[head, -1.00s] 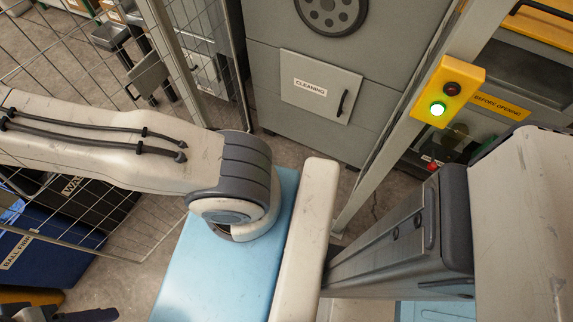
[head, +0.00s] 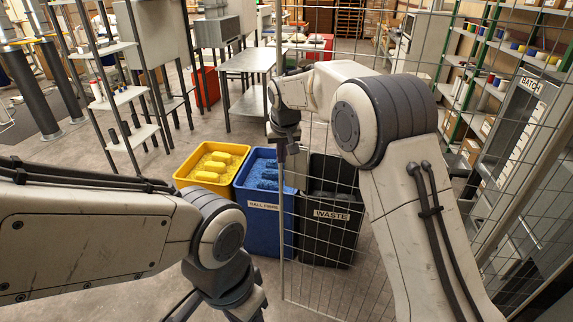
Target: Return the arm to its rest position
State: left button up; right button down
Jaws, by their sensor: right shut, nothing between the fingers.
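My right arm rises from the lower right, bends at a large grey elbow and reaches left. Its gripper (head: 282,152) hangs downward above the bins, near the mesh fence, small and dark, shut and empty. My left arm comes in from the left edge. Its wrist is at the bottom centre-left, and its fingers are below the picture edge.
A yellow bin (head: 183,177) of yellow pieces, a blue "BALL FIBRE" bin (head: 262,225) and a black "WASTE" bin (head: 325,240) stand on the floor. A wire mesh fence (head: 395,200) is close by. Shelves (head: 127,95) and a table (head: 247,62) stand behind.

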jog(key=s+a+n+g+b, duration=0.1)
jog(key=s+a+n+g, duration=0.2)
jog(key=s, duration=2.8)
jog(key=s+d+f+n, duration=0.1)
jog(key=s+d+f, duration=0.1)
jog(key=s, duration=0.4)
jog(key=s+d+f+n+g, duration=0.1)
jog(key=s+d, duration=0.3)
jog(key=s, duration=0.2)
jog(key=shift+s+f+n+b, duration=0.15)
jog(key=shift+f+n+b, duration=0.15)
jog(key=shift+f+n, duration=0.1)
